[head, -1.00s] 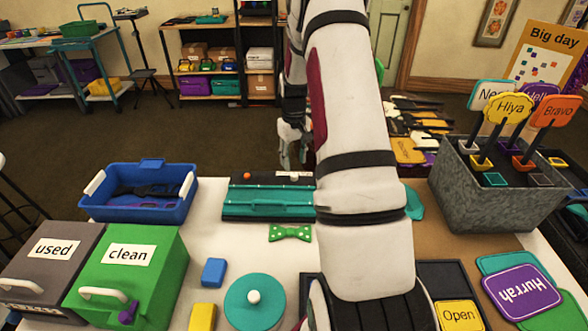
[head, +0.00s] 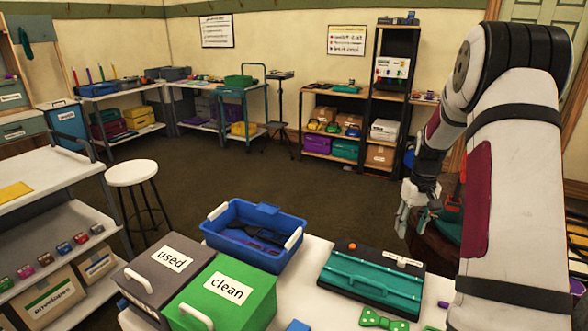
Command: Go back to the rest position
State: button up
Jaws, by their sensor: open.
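My gripper (head: 408,208) shows at the right in the head view, beyond the far edge of the table and to the right of the blue tray. It hangs from my bent white arm, which fills the right side. Its fingers look apart with nothing between them. Part of the gripper's right side merges with dark shapes behind it.
A white stool (head: 132,172) stands left. Open floor lies beyond.

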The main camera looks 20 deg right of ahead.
jog(key=s+a+r+n+t+p, duration=0.1)
jog(key=s+a+r, duration=0.2)
jog(key=a+r, duration=0.65)
jog(key=s+a+r+n+t, duration=0.1)
jog(key=s+a+r, duration=0.1)
jog(key=a+r, duration=0.75)
jog(key=s+a+r+t, duration=0.1)
jog(key=s+a, duration=0.6)
jog(key=s, duration=0.3)
jog(key=s+a+r+n+t+p, duration=0.1)
jog(key=s+a+r, duration=0.1)
jog(key=s+a, duration=0.6)
jog(key=shift+s+a+n, duration=0.25)
jog(key=shift+s+n, duration=0.05)
jog(key=shift+s, duration=0.7)
